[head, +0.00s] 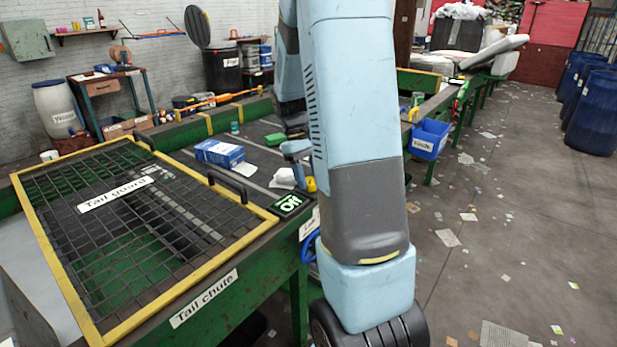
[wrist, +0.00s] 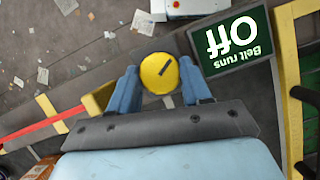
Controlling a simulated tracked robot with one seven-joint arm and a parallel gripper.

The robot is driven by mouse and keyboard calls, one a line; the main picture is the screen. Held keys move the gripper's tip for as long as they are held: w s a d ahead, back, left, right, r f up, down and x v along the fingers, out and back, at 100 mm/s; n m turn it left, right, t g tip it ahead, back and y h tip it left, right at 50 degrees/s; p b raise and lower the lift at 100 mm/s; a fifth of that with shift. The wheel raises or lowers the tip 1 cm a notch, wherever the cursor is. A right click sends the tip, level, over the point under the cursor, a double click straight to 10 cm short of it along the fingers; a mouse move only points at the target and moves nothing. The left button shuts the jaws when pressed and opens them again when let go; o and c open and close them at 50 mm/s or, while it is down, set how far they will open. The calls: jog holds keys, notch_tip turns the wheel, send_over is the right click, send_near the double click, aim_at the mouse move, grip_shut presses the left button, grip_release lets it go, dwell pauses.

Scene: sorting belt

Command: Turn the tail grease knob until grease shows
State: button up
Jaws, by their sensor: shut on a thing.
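The round yellow knob (wrist: 159,73) shows in the wrist view with a short dark slanted mark on its face. My gripper (wrist: 161,84) is shut on it, with one blue finger on each side. No grease shows around the knob, though its underside and base are hidden. In the head view my arm covers most of the grasp. A small yellow patch (head: 310,184) shows beside my arm there; I cannot tell whether it is the knob.
A belt sign (wrist: 232,46) beside the knob reads "Belt runs Off", upside down in the wrist view. The yellow-framed tail guard (head: 62,275) covers the tail end above the tail chute label (head: 203,298). A blue box (head: 219,152) lies on the belt. Scraps litter the floor at right.

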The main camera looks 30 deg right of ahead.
jog(key=shift+d+m+y, duration=0.1)
jog(key=shift+m+y, duration=0.7)
jog(key=shift+m, duration=1.3)
jog(key=o, duration=1)
jog(key=v, duration=1.3)
jog(key=shift+d+r, duration=0.2)
jog(key=shift+r, duration=0.2)
jog(key=s+a+r+n+t, duration=0.1)
jog(key=s+a+t, duration=0.2)
jog(key=s+a, duration=0.3)
jog(key=s+a+r+n+t, duration=0.1)
jog(key=s+a+r+t, duration=0.1)
jog(key=s+a, duration=0.4)
jog(key=s+a+r+t+h, duration=0.1)
jog(key=s+a+t, duration=0.4)
jog(key=s, duration=0.6)
jog(key=shift+a+r+n, duration=0.4)
